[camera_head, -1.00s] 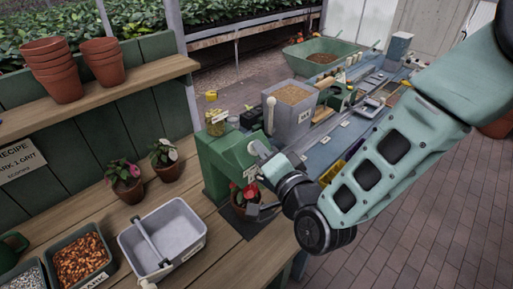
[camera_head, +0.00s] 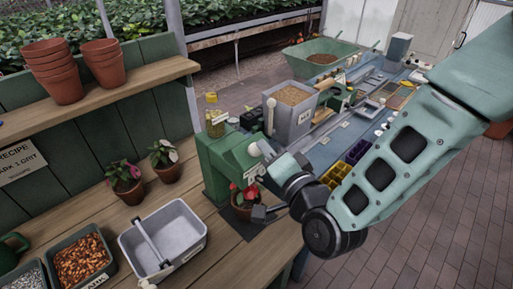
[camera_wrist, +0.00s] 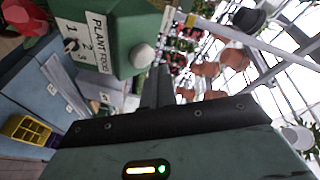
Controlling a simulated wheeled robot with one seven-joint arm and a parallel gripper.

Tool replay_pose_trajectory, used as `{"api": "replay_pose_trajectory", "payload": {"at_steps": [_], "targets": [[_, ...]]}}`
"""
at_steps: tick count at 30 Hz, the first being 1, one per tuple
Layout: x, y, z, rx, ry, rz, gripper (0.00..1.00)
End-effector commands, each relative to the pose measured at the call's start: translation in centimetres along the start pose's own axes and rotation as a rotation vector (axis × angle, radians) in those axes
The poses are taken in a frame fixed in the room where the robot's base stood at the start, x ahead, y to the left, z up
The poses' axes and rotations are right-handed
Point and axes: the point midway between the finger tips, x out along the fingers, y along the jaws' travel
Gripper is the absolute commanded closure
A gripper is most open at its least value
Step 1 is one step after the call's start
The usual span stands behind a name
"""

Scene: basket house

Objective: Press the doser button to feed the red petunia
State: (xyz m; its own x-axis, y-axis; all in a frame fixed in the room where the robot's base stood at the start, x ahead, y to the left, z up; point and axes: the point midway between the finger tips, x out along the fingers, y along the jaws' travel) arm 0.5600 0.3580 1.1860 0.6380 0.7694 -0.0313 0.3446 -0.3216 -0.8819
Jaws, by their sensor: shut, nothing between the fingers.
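The green doser (camera_head: 222,165) stands on the wooden bench. Its pale round button (camera_head: 254,149) is on the side facing my arm. In the wrist view the white button (camera_wrist: 142,55) shows beside the PLANT FOOD label (camera_wrist: 86,42). The red petunia (camera_head: 249,191) sits in a small terracotta pot under the doser's front; its red bloom (camera_wrist: 18,18) is at the wrist view's top left corner. My gripper (camera_head: 266,150) is shut and empty, close to the button. The wrist view shows the closed fingers (camera_wrist: 156,88) near the button; whether they touch is unclear.
Two other potted petunias (camera_head: 124,178) (camera_head: 163,155) stand left of the doser. A grey tray (camera_head: 138,232) and a bin of bark (camera_head: 80,258) are in front. A grey bin (camera_head: 302,120) and a yellow and purple cell tray (camera_head: 340,172) lie beyond my arm.

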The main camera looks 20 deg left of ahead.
Motion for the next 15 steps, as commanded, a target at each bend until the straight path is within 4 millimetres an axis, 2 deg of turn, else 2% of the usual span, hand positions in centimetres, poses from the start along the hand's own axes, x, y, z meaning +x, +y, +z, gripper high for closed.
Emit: {"api": "replay_pose_trajectory", "payload": {"at_steps": [5, 15], "targets": [[-0.1, -0.1, -0.1, 0.0, 0.0, 0.0, 1.0], [-2.2, -1.8, -1.7, 0.0, 0.001, -0.001, 1.0]]}}
